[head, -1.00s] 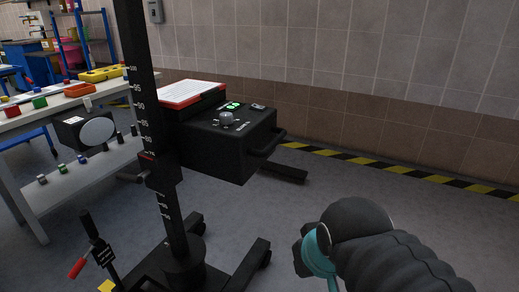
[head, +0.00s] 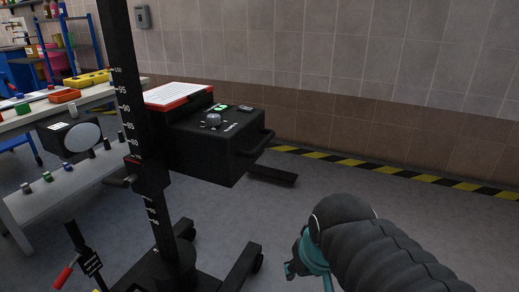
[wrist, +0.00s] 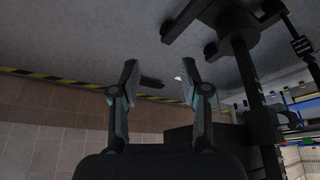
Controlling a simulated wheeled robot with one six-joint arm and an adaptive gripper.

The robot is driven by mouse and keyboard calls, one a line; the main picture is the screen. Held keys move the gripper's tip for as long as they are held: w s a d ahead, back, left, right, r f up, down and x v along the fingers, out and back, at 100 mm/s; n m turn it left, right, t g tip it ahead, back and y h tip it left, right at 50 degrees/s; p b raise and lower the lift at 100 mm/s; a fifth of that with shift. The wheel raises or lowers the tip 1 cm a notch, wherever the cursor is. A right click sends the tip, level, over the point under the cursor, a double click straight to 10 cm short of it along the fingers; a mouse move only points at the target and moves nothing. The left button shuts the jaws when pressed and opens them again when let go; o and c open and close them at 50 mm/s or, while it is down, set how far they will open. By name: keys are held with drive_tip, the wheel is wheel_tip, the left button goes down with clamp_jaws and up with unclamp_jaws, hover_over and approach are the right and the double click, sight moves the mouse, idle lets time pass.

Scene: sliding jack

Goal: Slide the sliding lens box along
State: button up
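The sliding lens box (head: 205,155) is a black box with a knob, a green display and a handle (head: 258,148) on its right end. It sits on a black upright column (head: 122,90) with a white scale. Its round pale lens (head: 82,137) faces left of the column. My gripper (head: 291,269) is low in front of the box, to its lower right in the head view, apart from it. In the wrist view my gripper (wrist: 160,75) has its two fingers spread with nothing between them. In the head view the fingers are partly hidden by my wrist.
The column stands on a black wheeled base (head: 235,270) with legs spreading over the floor. A lever with a red grip (head: 63,277) is at lower left. A bench (head: 40,120) with coloured parts stands left. A tiled wall (head: 380,70) is behind; floor at right is clear.

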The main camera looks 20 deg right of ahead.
drive_tip(key=w+d+f+m+g+y+b, duration=0.2)
drive_tip(key=w+d+f+m+b, duration=0.3)
drive_tip(key=w, duration=0.4)
drive_tip(key=m+t+y+b, duration=0.25)
drive_tip(key=t+y, duration=0.45)
drive_tip(key=y, duration=0.4)
approach(267, 142)
drive_tip(key=shift+n, duration=0.45)
drive_tip(key=x, duration=1.1)
drive_tip(key=shift+b, duration=0.4)
drive_tip(key=shift+c, duration=0.2)
clamp_jaws()
